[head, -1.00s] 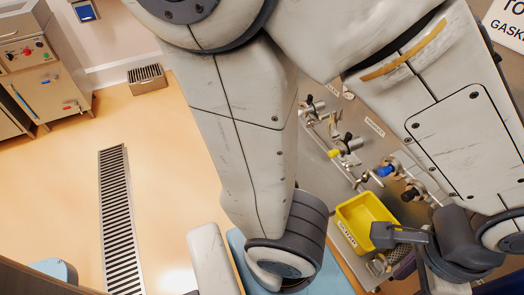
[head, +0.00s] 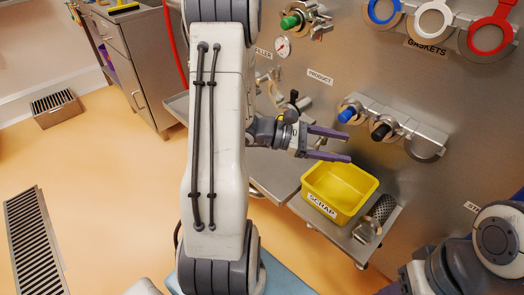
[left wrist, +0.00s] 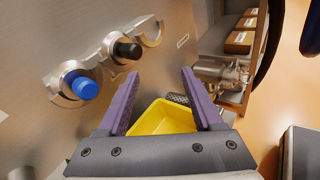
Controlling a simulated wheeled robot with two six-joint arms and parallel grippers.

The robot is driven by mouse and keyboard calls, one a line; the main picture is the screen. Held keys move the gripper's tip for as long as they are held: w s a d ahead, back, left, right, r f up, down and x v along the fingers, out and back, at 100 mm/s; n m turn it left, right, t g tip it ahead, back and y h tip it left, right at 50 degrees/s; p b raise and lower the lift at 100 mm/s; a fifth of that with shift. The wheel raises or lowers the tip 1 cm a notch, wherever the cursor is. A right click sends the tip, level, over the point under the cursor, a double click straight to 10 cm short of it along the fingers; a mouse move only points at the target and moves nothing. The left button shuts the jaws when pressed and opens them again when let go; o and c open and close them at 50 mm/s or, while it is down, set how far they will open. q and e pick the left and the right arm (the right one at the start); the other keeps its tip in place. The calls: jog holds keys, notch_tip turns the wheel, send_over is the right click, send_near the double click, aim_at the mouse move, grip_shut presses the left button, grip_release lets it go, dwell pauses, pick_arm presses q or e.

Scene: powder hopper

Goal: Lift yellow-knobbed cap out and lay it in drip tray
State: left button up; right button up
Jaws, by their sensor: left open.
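I cannot clearly make out the yellow-knobbed cap now; in the head view my left wrist covers the area below the black-handled valve (head: 293,97) on the steel panel. My left gripper (head: 350,147) is open and empty, its purple fingers pointing right, above the yellow SCRAP bin (head: 318,207) in the picture. In the left wrist view the open fingers (left wrist: 162,76) face the steel panel, with the yellow bin (left wrist: 165,120) between them. A steel tray surface (head: 273,178), possibly the drip tray, shows partly behind my left arm. My right gripper is out of view.
A blue-knobbed cap (head: 346,115) and a black-knobbed cap (head: 381,130) sit in a wall rack with an empty holder (head: 426,150) beside them. A mesh cylinder (head: 382,208) lies right of the bin. Gasket rings (head: 433,20) hang above.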

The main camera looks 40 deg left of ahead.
pick_arm(q)
jog(key=a+f+n+t+y+b, duration=0.2)
jog(key=a+f+n+t+y, duration=0.15)
jog(key=a, duration=0.45)
jog(key=a+f+n+t+y+b, duration=0.1)
jog(key=a+f+n+t+y, duration=0.15)
jog(key=a+n+y, duration=0.4)
jog(key=a+f+n+t+y+b, duration=0.2)
jog(key=a+f+t, duration=0.15)
jog(key=a, duration=0.65)
jog(key=shift+g, duration=0.35)
jog(key=w, duration=0.9)
jog(key=shift+w+d, duration=0.15)
jog(key=shift+d, duration=0.25)
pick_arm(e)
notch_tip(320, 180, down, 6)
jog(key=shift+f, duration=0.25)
pick_arm(q)
grip_shut()
